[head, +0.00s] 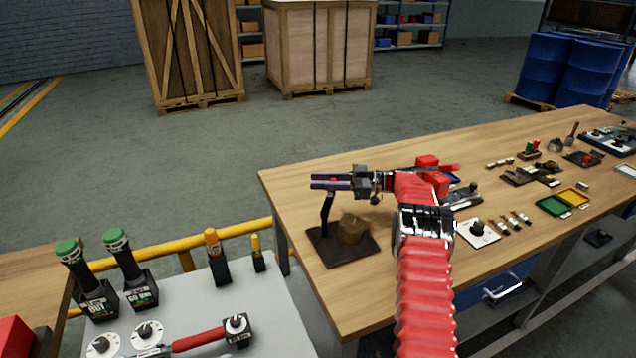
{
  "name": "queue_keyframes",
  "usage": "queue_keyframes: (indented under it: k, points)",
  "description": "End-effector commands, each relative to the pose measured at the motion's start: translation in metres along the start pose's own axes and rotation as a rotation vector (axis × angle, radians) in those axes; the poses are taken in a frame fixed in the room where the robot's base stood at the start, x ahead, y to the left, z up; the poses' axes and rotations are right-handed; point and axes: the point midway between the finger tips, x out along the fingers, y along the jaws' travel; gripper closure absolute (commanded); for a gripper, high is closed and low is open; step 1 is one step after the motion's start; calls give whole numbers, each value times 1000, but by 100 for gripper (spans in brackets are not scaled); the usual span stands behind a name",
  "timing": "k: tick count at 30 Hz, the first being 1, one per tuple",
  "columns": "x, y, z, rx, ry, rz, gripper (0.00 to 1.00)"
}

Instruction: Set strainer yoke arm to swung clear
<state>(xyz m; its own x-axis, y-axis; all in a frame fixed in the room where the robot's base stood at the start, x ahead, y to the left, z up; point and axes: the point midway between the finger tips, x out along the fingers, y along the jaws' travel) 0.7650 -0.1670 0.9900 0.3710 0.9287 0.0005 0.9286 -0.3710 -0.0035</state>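The strainer stands near the left end of the wooden table as a dark base plate (330,250) with a brownish round body (352,229) on it. A dark yoke arm (326,212) rises steeply from the plate's left part, beside the round body rather than across it. My gripper (328,182) reaches in from the right, its two fingers pointing left at the yoke arm's upper end. A small red spot shows between the fingers, which stand a narrow gap apart. I cannot tell whether they press on the arm's end, as the fingers partly hide it.
My red arm crosses the table's front. A grey panel (270,310) with green-topped levers (118,240) and a yellow rail (200,258) are at left.

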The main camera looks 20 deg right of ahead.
Motion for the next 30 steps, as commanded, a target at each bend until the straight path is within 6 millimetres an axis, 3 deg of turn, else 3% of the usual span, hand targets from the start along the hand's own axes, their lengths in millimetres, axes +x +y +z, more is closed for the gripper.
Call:
queue_keyframes:
  k: [14,30]
  points:
    - [-1,1,-9,-4,-1,5,65]
    - [-1,0,-87,-3,-1,3,65]
